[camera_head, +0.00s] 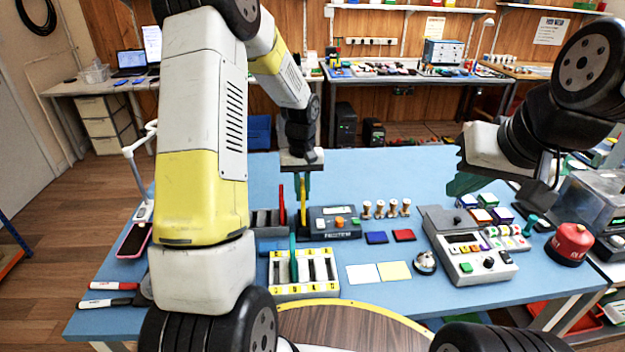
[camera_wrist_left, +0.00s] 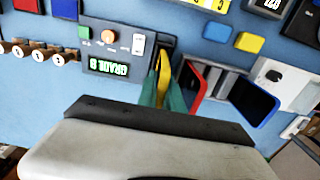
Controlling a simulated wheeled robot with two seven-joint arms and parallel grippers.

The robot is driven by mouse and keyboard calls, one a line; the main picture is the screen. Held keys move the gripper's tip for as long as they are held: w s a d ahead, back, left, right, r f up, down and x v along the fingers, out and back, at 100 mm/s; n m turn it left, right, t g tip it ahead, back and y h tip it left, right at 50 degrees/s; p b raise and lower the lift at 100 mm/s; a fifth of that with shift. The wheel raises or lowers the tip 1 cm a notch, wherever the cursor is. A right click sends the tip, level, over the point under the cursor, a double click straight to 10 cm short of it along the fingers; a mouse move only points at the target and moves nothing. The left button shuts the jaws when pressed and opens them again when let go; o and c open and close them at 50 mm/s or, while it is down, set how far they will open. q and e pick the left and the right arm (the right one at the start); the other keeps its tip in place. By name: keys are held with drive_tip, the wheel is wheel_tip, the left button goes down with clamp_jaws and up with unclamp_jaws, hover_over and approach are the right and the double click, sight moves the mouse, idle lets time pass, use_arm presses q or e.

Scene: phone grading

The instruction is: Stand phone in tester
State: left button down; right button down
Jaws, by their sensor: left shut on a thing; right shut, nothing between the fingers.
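My left gripper (camera_head: 303,184) is shut on a yellow phone (camera_head: 303,208), held upright at the left end of the tester (camera_head: 335,223). In the left wrist view the teal fingers (camera_wrist_left: 162,92) grip the yellow phone (camera_wrist_left: 164,72), and its lower end is at the dark slot beside the tester's panel (camera_wrist_left: 105,65). How deep it sits in the slot is hidden. My right gripper (camera_head: 464,184) is shut and empty, above the table at the right.
A dark rack (camera_head: 264,219) with a red phone (camera_head: 282,203) stands left of the tester. Wooden stamps (camera_head: 385,209), a bell (camera_head: 425,263) and a button console (camera_head: 476,262) are to the right.

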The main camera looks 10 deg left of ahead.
use_arm(q)
drive_tip(key=shift+f, duration=0.2)
drive_tip(key=shift+f, duration=0.35)
drive_tip(key=shift+f, duration=0.2)
idle(0.4)
drive_tip(key=shift+f, duration=0.25)
drive_tip(key=c, duration=1.1)
unclamp_jaws()
drive_tip(key=shift+r, duration=0.75)
